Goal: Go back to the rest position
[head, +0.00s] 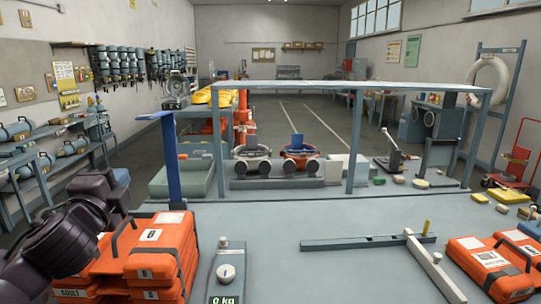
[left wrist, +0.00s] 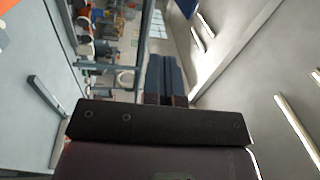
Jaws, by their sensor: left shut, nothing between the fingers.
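My left arm comes in at the left edge of the head view, dark and bulky, in front of the stacked orange cases. My left gripper (head: 121,177) is raised above the far left side of these cases, with only a small part showing. In the left wrist view its two blue-grey fingers (left wrist: 163,76) lie together, shut, with nothing between them. They touch nothing that I can see. My right gripper is in neither view.
Orange cases (head: 160,252) are stacked beside my left arm. A blue post (head: 171,160) stands just behind them. A scale (head: 227,272) reads 0 kg. A grey bar (head: 368,243) and more orange cases (head: 490,265) lie right. The middle of the bench (head: 300,215) is clear.

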